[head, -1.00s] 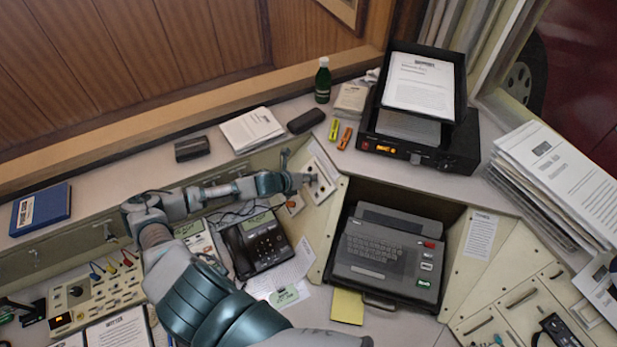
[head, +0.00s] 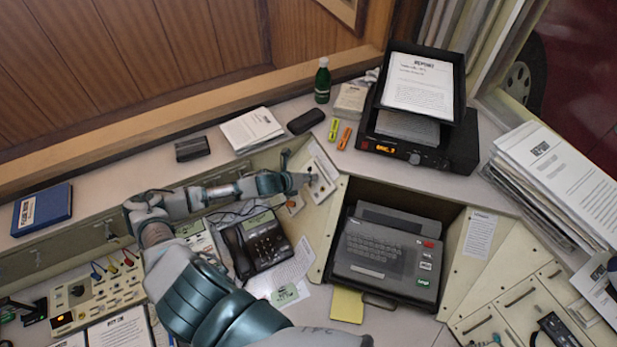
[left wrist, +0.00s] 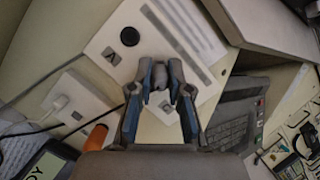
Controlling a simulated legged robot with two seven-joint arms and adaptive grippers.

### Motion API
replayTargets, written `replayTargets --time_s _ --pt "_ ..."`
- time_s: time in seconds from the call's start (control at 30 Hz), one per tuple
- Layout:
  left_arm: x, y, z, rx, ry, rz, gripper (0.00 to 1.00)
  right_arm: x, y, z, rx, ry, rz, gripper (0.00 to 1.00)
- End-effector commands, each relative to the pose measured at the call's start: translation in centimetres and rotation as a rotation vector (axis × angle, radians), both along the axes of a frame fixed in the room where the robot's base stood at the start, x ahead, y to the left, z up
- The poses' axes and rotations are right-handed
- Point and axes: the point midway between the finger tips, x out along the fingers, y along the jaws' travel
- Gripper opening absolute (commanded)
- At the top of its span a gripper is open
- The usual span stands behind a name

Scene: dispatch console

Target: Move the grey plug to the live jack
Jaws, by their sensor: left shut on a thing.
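My left gripper (head: 310,178) reaches the small cream jack panel (head: 326,196) beside the typewriter bay. In the left wrist view my left gripper (left wrist: 163,80) is shut on a short grey cylinder, the grey plug (left wrist: 158,80). It is held against or just above the panel (left wrist: 178,20); I cannot tell whether it sits in a jack. A black round jack or knob (left wrist: 130,37) is on the panel, with a small marked square (left wrist: 111,55) by it. Another marked square (left wrist: 166,106) shows between the fingers. Which jack is live is not clear. My right gripper is not in view.
A desk phone (head: 262,242) stands left below the panel, with a cable behind it. The grey typewriter (head: 384,250) is to the right. A radio unit (head: 420,147), two small coloured markers (head: 339,135) and a green bottle (head: 322,82) stand on the ledge above.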

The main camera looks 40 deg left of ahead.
Motion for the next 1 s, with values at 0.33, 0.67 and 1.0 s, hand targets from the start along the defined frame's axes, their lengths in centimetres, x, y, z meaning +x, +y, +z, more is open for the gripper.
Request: replayTargets --time_s 0.33,0.67,1.0 --pt "0.28 -0.19 -0.35 -0.001 0.0 -0.001 0.0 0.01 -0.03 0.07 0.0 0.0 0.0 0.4" --pt "0.29 -0.19 -0.37 -0.001 0.0 -0.001 0.0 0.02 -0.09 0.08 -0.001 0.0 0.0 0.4" --pt "0.34 -0.2 -0.23 -0.001 0.0 -0.001 0.0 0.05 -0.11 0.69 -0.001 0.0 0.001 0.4"
